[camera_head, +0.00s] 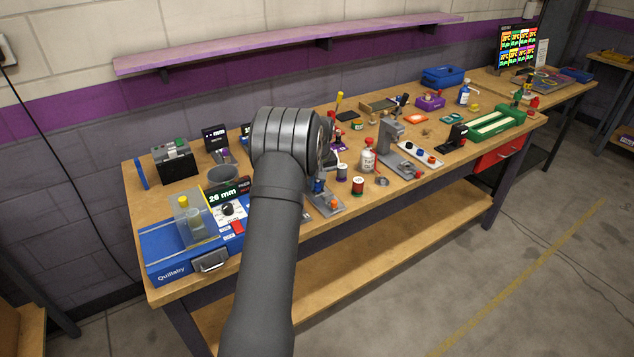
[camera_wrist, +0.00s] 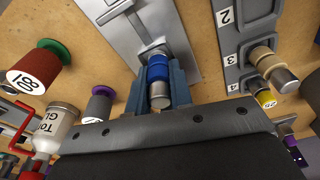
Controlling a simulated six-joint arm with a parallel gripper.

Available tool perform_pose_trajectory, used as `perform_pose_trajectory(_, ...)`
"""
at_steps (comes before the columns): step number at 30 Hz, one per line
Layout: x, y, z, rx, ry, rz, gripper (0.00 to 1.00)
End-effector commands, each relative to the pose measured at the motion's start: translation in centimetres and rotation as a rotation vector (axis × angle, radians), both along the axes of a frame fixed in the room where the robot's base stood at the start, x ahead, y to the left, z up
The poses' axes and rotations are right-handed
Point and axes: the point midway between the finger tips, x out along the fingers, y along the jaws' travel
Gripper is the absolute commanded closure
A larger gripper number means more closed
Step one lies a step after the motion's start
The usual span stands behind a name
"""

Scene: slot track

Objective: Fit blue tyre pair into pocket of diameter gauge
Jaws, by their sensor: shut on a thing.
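In the wrist view, the blue tyre pair (camera_wrist: 158,67) sits between the blue-grey fingers of my gripper (camera_wrist: 158,90), which is shut on it. A bare metal cylinder (camera_wrist: 160,96) shows at its near end. The pair lies against or just over a grey metal fixture (camera_wrist: 128,28); I cannot tell whether it touches. A blue device reading "26 mm" (camera_head: 165,240), apparently the diameter gauge, stands at the left with a clear-covered block on top.
A numbered grey rack (camera_wrist: 232,50) holding parts lies to the right in the wrist view. Red (camera_head: 358,187) and purple-topped (camera_head: 342,172) spools and a white bottle (camera_head: 367,156) stand close by. A dark round container (camera_head: 222,176) stands behind the gauge.

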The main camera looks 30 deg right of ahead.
Motion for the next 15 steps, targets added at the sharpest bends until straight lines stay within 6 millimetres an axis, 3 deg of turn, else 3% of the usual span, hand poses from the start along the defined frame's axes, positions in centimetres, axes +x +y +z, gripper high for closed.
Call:
perform_pose_trajectory(8,-0.01,-0.02,-0.2,0.0,0.0,0.0,1.0)
perform_pose_trajectory(9,-0.01,-0.02,-0.21,0.0,0.0,0.0,0.76)
perform_pose_trajectory(12,0.0,-0.02,-0.19,0.0,-0.001,0.0,0.58)
perform_pose_trajectory(15,0.0,-0.02,-0.18,0.0,-0.001,0.0,0.58)
